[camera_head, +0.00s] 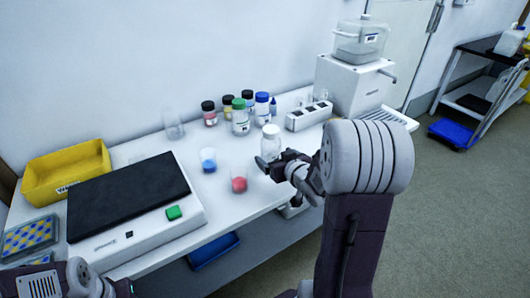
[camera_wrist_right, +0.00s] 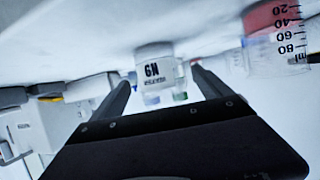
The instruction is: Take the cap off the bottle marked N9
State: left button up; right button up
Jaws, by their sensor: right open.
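The bottle marked N9 (camera_wrist_right: 155,72) shows upside down in the right wrist view, label facing me. In the head view, a clear-white bottle (camera_head: 270,146) with a pale top stands upright on the white bench just beyond my right gripper (camera_head: 262,165); it appears to be the same one. My right gripper also fills the lower part of the wrist view (camera_wrist_right: 162,82). Its two fingers are apart and empty, and the bottle lies between their lines, around or past the tips. Whether the fingers flank it is unclear. My left arm shows at the lower left; its gripper is out of view.
Bottles with black, green and blue caps (camera_head: 240,118) stand behind. A beaker of red liquid (camera_head: 239,182) is left of my right gripper, a blue one (camera_head: 208,161) farther left. A balance-like device (camera_head: 180,228), yellow bin (camera_head: 40,178) and white power strip (camera_head: 309,117) occupy the bench.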

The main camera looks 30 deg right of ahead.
aim_at(268, 149)
jog(key=shift+x, duration=1.25)
jog(key=b+x, duration=0.1)
jog(key=x, duration=0.4)
jog(key=shift+w+d+r, duration=0.1)
jog(key=shift+d+r, duration=0.05)
jog(key=shift+r, duration=0.1)
jog(key=shift+c, duration=0.6)
pick_arm(q)
notch_tip(268, 149, down, 2)
jog(key=shift+w+f, duration=0.1)
pick_arm(e)
jog(key=c, duration=1.6)
jog(key=shift+r, duration=0.1)
